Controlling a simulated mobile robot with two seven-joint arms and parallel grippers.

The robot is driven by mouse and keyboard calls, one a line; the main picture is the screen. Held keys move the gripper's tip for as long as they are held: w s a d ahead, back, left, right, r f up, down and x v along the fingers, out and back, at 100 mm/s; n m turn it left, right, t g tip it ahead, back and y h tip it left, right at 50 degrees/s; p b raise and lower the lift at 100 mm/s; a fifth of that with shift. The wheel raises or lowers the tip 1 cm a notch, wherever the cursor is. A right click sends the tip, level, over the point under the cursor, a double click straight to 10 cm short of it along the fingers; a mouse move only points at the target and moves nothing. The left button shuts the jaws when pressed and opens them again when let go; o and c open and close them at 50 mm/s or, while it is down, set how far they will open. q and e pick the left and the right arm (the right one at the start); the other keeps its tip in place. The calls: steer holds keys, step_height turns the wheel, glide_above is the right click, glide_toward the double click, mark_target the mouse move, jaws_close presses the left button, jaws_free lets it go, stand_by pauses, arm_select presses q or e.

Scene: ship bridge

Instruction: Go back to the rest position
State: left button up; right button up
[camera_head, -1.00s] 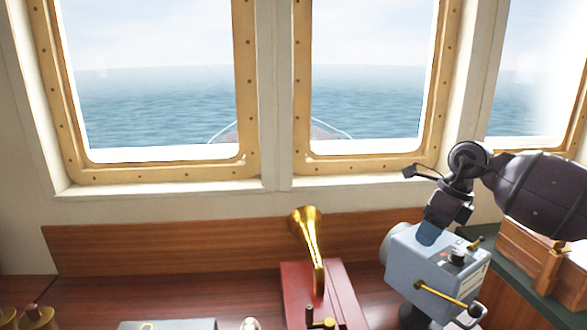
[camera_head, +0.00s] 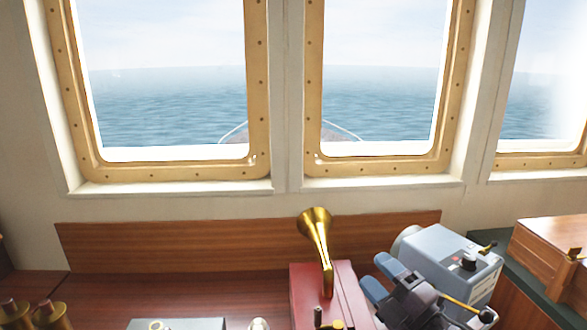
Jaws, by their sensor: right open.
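My right gripper (camera_head: 381,278) is low in the view, right of centre. Its two blue fingers are spread apart with nothing between them, and they point up and left. It appears in front of the lower left part of a grey-blue box (camera_head: 440,245) with a dark knob and brass levers, hiding some of it. Whether it touches the box I cannot tell. My left gripper is not in view.
A red box (camera_head: 305,290) with a brass horn (camera_head: 316,235) stands just left of my right gripper. A wooden box (camera_head: 555,250) stands at the right. Brass-coloured objects (camera_head: 40,315) are at the lower left. The reddish desk (camera_head: 180,290) between is largely bare.

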steer(key=s+d+f+m+g+h, duration=0.4)
steer(key=s+d+f+m+h, duration=0.85)
steer(key=m, duration=0.55)
steer(key=s+f+m+g, duration=0.3)
steer(key=s+f+g, duration=0.2)
steer(key=s, duration=0.3)
steer(key=s+f+m+g, duration=0.2)
steer(key=s+f+g, duration=0.25)
steer(key=s, duration=0.45)
steer(key=w+f+t, duration=0.7)
steer(key=f, duration=0.2)
steer(key=shift+a+f+n, duration=0.2)
steer(key=shift+f+n, duration=0.2)
